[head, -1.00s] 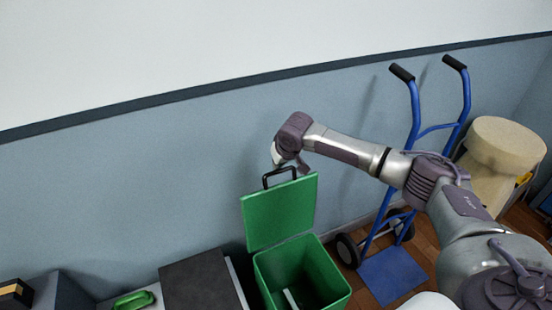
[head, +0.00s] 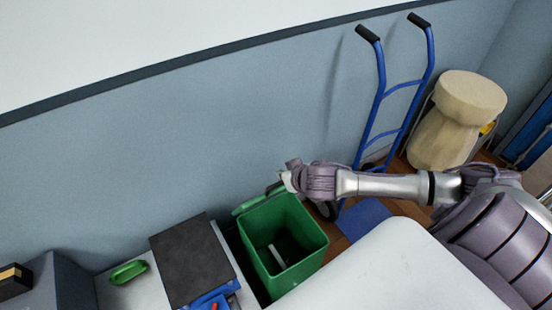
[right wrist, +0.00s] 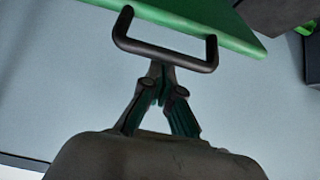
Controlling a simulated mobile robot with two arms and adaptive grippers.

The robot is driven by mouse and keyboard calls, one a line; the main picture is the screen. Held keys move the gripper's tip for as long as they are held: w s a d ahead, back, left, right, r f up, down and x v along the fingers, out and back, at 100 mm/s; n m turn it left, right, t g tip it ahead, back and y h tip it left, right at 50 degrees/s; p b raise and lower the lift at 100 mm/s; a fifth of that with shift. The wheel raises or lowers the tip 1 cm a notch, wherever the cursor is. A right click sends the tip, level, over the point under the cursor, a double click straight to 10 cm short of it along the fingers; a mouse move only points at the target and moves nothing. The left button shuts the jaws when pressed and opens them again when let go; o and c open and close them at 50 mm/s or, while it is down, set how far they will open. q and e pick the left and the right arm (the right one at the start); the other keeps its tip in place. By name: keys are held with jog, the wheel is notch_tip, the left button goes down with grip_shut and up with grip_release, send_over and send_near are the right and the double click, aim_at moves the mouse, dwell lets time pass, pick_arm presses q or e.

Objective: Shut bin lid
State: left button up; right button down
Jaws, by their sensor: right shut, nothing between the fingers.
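The green bin (head: 305,234) stands by the wall with its top open. Its green lid (head: 248,206) shows as a narrow strip at the bin's back rim, clear of the opening; its exact tilt is hard to tell. My right gripper (head: 284,181) is at the lid's handle side, behind the bin's rim. In the right wrist view, the lid (right wrist: 190,20) is at the top with its black handle (right wrist: 165,50). My right gripper (right wrist: 160,72) is shut and empty, its fingertips right by the handle bar; contact is unclear. My left gripper is out of view.
A blue hand truck (head: 381,97) leans by the wall to the right, with a beige stool-like object (head: 440,138) beyond it. A dark-topped cabinet (head: 190,262) stands close on the bin's left. A pale strip (head: 277,257) lies inside the bin.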

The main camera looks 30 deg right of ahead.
jog(key=shift+s+f, duration=0.25)
jog(key=shift+s, duration=0.25)
jog(key=shift+s+f, duration=0.2)
jog(key=shift+s, duration=0.3)
notch_tip(320, 180, up, 10)
dwell(0.3)
